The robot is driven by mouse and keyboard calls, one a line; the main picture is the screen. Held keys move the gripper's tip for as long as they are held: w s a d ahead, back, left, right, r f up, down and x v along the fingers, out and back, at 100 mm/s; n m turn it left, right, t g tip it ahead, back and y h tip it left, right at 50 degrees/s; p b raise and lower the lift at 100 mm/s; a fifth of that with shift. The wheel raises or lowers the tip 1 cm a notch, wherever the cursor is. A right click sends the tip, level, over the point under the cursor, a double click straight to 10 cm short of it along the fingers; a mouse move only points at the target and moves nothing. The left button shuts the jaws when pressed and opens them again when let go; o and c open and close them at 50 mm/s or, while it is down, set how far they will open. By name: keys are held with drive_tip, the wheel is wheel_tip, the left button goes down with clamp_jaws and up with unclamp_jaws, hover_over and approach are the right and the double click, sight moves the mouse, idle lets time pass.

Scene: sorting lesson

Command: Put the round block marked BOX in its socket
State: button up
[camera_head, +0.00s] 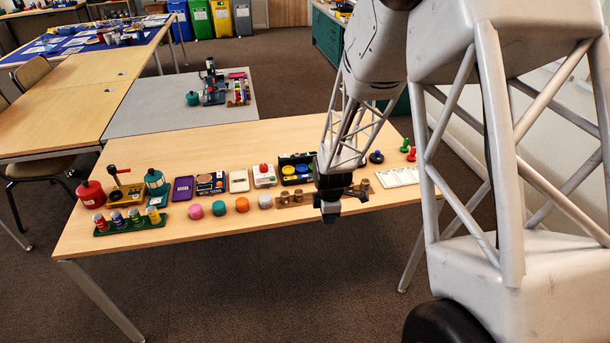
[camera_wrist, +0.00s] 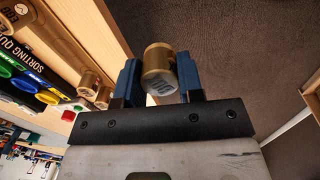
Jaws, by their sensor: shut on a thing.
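My gripper (camera_head: 330,212) hangs at the table's front edge, beside a low wooden rack (camera_head: 309,200). In the wrist view its blue fingers (camera_wrist: 159,78) are shut on a round brass-coloured block (camera_wrist: 157,58). The block's pale end face has a dark mark that I cannot read clearly. The floor shows behind it, and the rack (camera_wrist: 63,40) lies to the left, apart from the block. Other brass-coloured blocks (camera_wrist: 89,82) stand at the rack in the wrist view. Part of the rack is behind my gripper in the head view. I cannot make out the BOX socket.
A black box (camera_head: 297,170) with coloured discs lies behind the rack. A white grid card (camera_head: 397,177) lies to the right. Pink, teal, orange and grey round pieces (camera_head: 242,204) line the front edge at left. A red canister (camera_head: 91,194) stands far left. The back of the table is clear.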

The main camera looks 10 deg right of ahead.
drive_tip(key=shift+w, duration=0.1)
idle(0.5)
wheel_tip(320, 180, up, 5)
hover_over(302, 169)
drive_tip(key=shift+a+f+g, duration=0.1)
drive_tip(key=shift+a+g, duration=0.05)
drive_tip(key=shift+g, duration=0.25)
drive_tip(key=shift+f, duration=0.2)
drive_tip(key=shift+f, duration=2.7)
drive_tip(key=shift+f, duration=0.6)
drive_tip(key=o, duration=0.6)
drive_tip(key=shift+a+r, duration=0.15)
drive_tip(key=shift+r, duration=5.35)
